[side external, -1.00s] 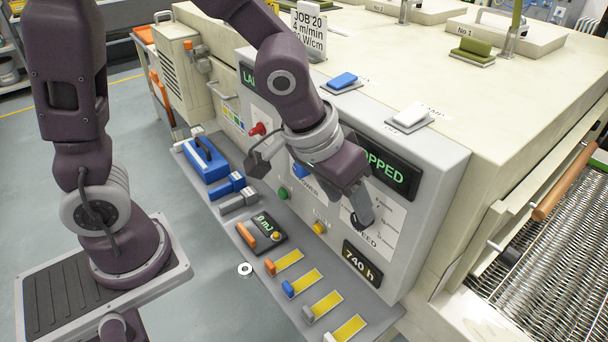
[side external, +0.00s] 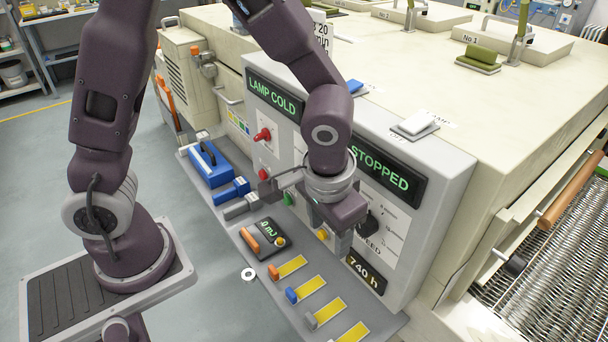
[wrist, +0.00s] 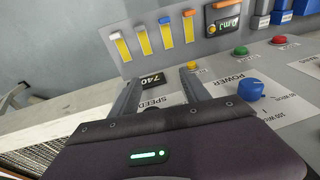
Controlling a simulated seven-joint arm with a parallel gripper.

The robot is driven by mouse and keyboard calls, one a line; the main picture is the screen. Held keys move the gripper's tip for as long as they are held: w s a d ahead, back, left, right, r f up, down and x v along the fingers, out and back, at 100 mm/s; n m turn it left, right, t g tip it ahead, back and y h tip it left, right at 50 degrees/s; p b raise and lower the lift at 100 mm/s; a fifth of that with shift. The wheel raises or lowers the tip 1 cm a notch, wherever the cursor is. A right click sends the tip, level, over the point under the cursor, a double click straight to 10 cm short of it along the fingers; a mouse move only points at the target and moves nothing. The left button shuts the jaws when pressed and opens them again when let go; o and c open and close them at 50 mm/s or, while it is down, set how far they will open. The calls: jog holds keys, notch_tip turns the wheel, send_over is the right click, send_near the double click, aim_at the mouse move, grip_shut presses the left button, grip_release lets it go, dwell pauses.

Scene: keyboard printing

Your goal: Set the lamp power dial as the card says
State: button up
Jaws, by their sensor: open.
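The lamp power dial (wrist: 250,89) is a blue knob on the panel beside the word POWER, right of my gripper in the wrist view. In the side view my arm hides it. My gripper (wrist: 159,78) is open and empty, with its two fingers apart in front of the panel's lower part. In the side view my gripper (side external: 340,243) is left of the black speed dial (side external: 368,225), apart from it. The job card (side external: 321,32) stands on top of the machine, partly hidden behind my arm; it shows 20 and part of "min".
Displays read LAMP COLD (side external: 273,93), STOPPED (side external: 380,168) and 740 h (side external: 366,273). A red switch (side external: 262,135), a green button (side external: 289,199) and a yellow button (side external: 323,235) are near the dials. A grey shelf (side external: 375,310) with a meter and coloured strips runs below.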

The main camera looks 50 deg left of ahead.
jog(key=s+a+f+m+g+y, duration=0.1)
jog(key=s+a+f+m+y, duration=0.1)
jog(key=a+f+y, duration=0.55)
jog(key=w+a+r+m+t+y, duration=0.1)
jog(key=w+a+r+t+y, duration=0.2)
jog(key=y, duration=0.1)
jog(key=w+a+r+m+t+y, duration=0.1)
jog(key=w+a+r+t+y, duration=0.2)
jog(key=w+r+y, duration=0.1)
jog(key=shift+a+r+m+t+y, duration=0.15)
jog(key=shift+a+m+t+y, duration=0.15)
jog(key=shift+a+y, duration=0.1)
grip_shut()
